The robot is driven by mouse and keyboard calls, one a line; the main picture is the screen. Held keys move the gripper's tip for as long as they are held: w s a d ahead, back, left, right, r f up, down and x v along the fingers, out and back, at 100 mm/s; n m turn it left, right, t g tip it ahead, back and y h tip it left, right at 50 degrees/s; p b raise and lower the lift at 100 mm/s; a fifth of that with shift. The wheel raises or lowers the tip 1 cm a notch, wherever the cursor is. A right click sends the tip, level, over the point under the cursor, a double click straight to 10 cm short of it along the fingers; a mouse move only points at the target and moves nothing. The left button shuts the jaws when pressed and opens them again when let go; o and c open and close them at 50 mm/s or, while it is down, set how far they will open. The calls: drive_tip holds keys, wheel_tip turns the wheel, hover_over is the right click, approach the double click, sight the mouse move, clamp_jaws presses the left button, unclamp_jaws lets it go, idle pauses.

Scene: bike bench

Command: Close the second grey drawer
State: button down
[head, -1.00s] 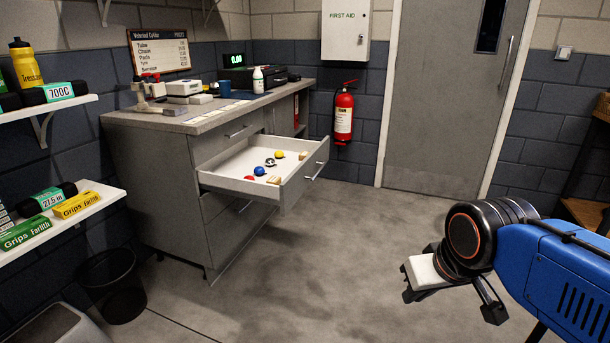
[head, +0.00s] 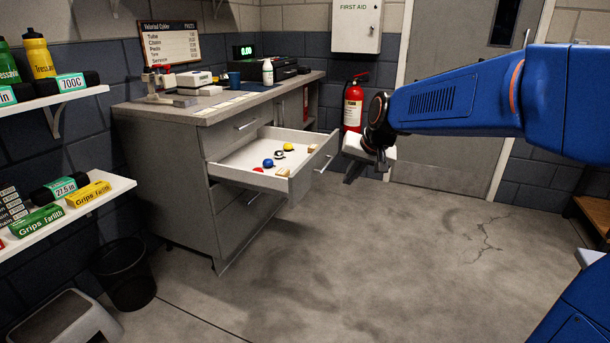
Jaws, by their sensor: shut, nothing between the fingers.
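The grey bench cabinet (head: 160,185) stands at the left in the head view. Its second drawer (head: 312,170) from the top is pulled far out, with its bar handle (head: 326,163) on the front. My gripper (head: 367,170) is in the air just right of the drawer front in the picture. It is shut and holds nothing. The fingertips are small and dark; I cannot tell the depth gap to the drawer front.
The top drawer (head: 246,127) is closed. A fire extinguisher (head: 353,106) hangs on the wall behind my gripper. A black bin (head: 124,276) and wall shelves (head: 70,217) are at the left. The floor (head: 390,255) before the drawer is clear.

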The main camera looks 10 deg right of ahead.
drive_tip(key=w+a+f+m+t, duration=0.1)
drive_tip(key=w+a+f, duration=0.1)
drive_tip(key=w, duration=0.7)
drive_tip(key=w+a+f+m, duration=0.1)
drive_tip(key=w+a+f, duration=0.1)
drive_tip(key=w, duration=0.7)
approach(301, 180)
drive_tip(key=d+f, duration=0.3)
drive_tip(key=shift+y, duration=0.3)
drive_tip(key=shift+w+a+f, duration=0.1)
drive_tip(key=shift+w+a, duration=0.45)
drive_tip(key=shift+a, duration=0.3)
drive_tip(key=shift+w+a, duration=0.5)
drive_tip(key=shift+a, duration=0.35)
